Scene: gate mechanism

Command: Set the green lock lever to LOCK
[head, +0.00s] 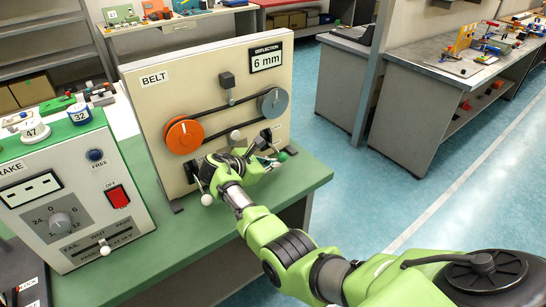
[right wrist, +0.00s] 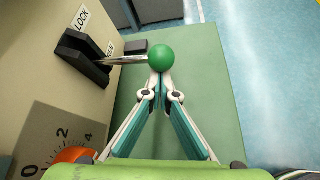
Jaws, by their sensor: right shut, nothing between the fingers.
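The green lock lever (right wrist: 161,58) has a round green knob on a metal rod. The rod comes out of a black slotted housing (right wrist: 84,57) on the belt panel. A LOCK label (right wrist: 82,17) is at one end of the housing, and a partly hidden label is beside the rod. In the head view the green knob (head: 282,156) shows at the panel's lower right. My right gripper (right wrist: 159,82) is shut and empty, with its fingertips right at the knob; whether they touch it I cannot tell. It also shows in the head view (head: 274,162). My left gripper is out of view.
The belt panel (head: 205,55) carries an orange pulley (head: 184,135), a grey pulley (head: 272,102) and a white-knobbed lever (head: 207,199). A brake box (head: 75,195) stands to the left on the green table (head: 312,172). The tabletop right of the panel is clear.

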